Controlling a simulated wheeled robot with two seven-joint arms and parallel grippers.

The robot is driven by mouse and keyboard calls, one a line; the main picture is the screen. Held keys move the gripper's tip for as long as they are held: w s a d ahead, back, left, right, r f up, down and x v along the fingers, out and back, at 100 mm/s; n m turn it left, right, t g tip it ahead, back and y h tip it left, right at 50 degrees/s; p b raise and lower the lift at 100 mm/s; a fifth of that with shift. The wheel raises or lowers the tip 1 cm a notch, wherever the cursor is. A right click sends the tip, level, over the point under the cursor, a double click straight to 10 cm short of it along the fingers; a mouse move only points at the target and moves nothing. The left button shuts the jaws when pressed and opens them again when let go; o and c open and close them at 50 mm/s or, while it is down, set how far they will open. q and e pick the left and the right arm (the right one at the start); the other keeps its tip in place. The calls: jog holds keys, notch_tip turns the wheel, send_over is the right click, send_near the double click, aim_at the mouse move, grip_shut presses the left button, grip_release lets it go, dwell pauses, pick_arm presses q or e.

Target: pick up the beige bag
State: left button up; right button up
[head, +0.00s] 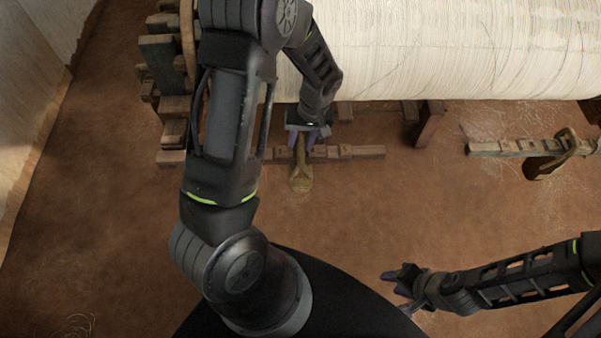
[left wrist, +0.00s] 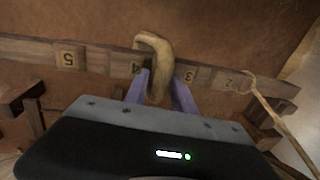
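The beige bag (head: 300,180) hangs at the wooden rail below the big roll, its wider end towards me. My left gripper (head: 302,140) is at its narrow upper part. In the left wrist view the bag (left wrist: 154,48) shows as a curved tan shape in front of the rail, between the labels 4 and 3. The two purple fingers (left wrist: 160,88) stand on either side of its narrow part. I cannot tell whether they press on it. My right gripper (head: 394,292) is apart from the bag, low on the right, with its fingers spread and nothing between them.
The numbered wooden rail (head: 360,152) runs behind the bag. A large cream thread roll (head: 450,50) lies above it. Another rail (head: 495,148) with a brown hanging item (head: 546,165) stands at the right. The brown floor (head: 420,210) between is mostly clear.

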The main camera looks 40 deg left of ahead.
dwell(0.6)
pick_arm(q)
grip_shut()
jog(key=shift+w, duration=0.1)
dwell(1.1)
